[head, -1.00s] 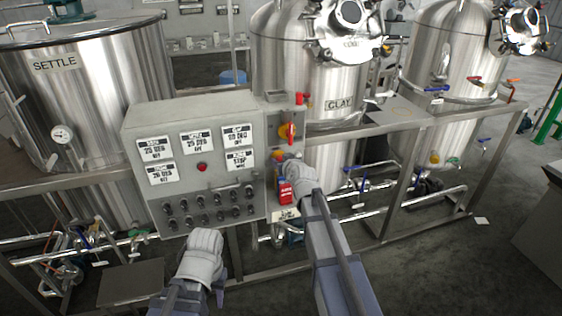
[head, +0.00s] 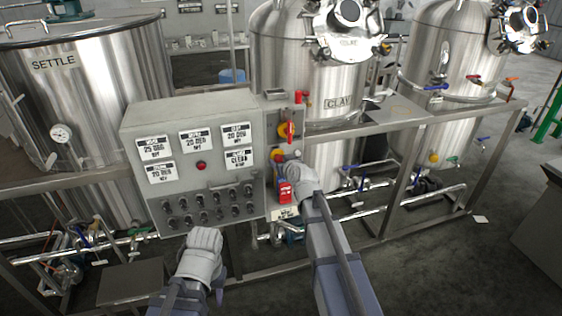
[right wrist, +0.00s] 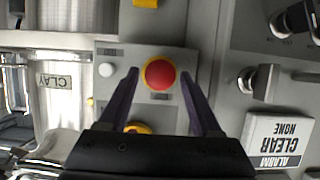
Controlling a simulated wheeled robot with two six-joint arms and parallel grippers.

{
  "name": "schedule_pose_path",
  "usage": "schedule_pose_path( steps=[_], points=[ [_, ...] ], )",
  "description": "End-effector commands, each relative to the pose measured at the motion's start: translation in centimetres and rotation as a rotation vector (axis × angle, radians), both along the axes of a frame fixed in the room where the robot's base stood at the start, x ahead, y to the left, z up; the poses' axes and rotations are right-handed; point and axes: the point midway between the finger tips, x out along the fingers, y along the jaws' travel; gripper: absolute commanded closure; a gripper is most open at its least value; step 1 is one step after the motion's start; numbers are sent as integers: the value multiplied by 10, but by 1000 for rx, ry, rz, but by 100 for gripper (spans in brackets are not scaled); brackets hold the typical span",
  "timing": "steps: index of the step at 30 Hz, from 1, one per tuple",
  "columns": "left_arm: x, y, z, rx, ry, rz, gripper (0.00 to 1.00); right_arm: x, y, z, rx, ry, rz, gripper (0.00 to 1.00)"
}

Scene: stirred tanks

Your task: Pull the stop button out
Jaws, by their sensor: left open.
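The red stop button (right wrist: 160,75) with its yellow ring sits on a grey plate in the right wrist view. My right gripper (right wrist: 160,80) is open, with one dark finger on each side of the button. A small gap shows between the button and each finger. In the head view my right gripper (head: 285,168) is at the right side of the grey control cabinet (head: 185,120) and hides most of the button. My left gripper (head: 205,243) is low in front of the cabinet, away from it and holding nothing visible.
A red and yellow rotary switch (head: 288,131) is above the button. A red tag (head: 285,193) hangs below. The alarm label (right wrist: 278,140) reads CLEAR, NONE. Knobs (head: 207,205) line the cabinet's lower front. Steel tanks (head: 310,85) and frame rails stand behind.

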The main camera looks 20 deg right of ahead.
Motion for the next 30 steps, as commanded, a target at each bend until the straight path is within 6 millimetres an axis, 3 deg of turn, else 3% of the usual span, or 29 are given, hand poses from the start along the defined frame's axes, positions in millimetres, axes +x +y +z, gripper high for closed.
schedule_pose_path(
  steps=[3,14,30],
  points=[
    [0,0,0,0,0,0,57,1,0,0,0,-1,0,22],
    [0,0,3,0,0,0,57,-4,0,3,0,-1,0,22],
    [0,0,30,0,0,0,57,-71,-2,31,1,-1,0,22]
  ],
)
